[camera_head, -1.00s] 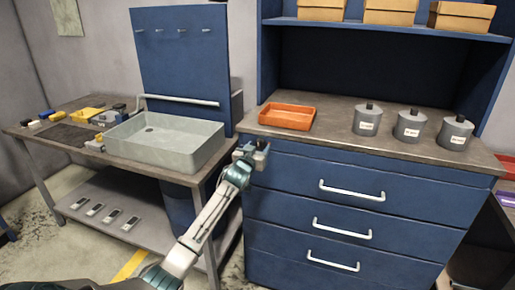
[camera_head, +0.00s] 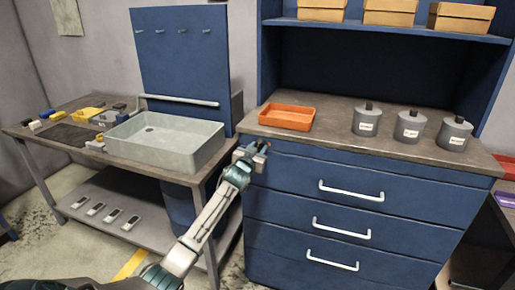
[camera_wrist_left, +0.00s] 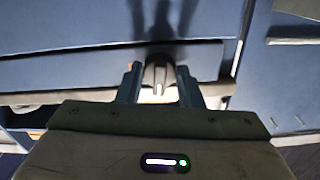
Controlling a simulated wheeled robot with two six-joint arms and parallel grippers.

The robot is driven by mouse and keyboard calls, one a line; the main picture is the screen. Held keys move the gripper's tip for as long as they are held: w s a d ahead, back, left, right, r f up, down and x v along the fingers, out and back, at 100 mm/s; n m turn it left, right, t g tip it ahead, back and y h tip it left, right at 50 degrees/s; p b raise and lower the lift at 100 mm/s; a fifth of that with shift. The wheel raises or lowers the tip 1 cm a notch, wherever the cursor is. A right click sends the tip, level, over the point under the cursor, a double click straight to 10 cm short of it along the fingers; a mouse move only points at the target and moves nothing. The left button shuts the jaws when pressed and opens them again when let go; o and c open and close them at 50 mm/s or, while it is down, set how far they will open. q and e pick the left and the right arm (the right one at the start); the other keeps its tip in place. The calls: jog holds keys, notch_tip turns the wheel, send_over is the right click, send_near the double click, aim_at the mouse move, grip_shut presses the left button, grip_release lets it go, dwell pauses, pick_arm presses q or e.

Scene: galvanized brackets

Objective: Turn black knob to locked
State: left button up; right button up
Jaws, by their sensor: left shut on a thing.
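My left gripper (camera_head: 258,148) is at the upper left corner of the blue drawer cabinet, just below the worktop edge. In the left wrist view its two fingers (camera_wrist_left: 158,84) are on either side of a small dark grey knob (camera_wrist_left: 158,73), which I take for the black knob, and are shut on it. A small reddish spot shows beside the gripper in the head view. The gripper hides most of the knob there, and I cannot read any lock marking or the knob's setting. My right gripper is not in view.
The blue drawer cabinet (camera_head: 340,218) has several white handles. An orange tray (camera_head: 287,117) and three grey canisters, one at the left (camera_head: 367,120), stand on its worktop. A grey sink basin (camera_head: 165,140) is on the left bench.

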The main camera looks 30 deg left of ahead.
pick_arm(q)
jog(key=m+p, duration=0.2)
jog(key=m, duration=0.2)
jog(key=shift+r+p, duration=0.15)
jog(key=shift+p, duration=0.2)
jog(key=m+p, duration=0.1)
jog(key=m, duration=0.2)
jog(key=shift+p, duration=0.35)
jog(key=m+p, duration=0.2)
jog(key=m, duration=0.2)
jog(key=shift+a+m+p, duration=0.1)
jog(key=shift+m+p, duration=0.2)
jog(key=shift+m, duration=0.1)
jog(key=shift+m+p, duration=0.9)
jog(key=shift+m, duration=1.3)
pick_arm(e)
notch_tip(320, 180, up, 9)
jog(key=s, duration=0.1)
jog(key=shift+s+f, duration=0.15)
pick_arm(q)
jog(key=o, duration=1)
jog(key=shift+c, duration=0.2)
jog(key=shift+s, duration=0.15)
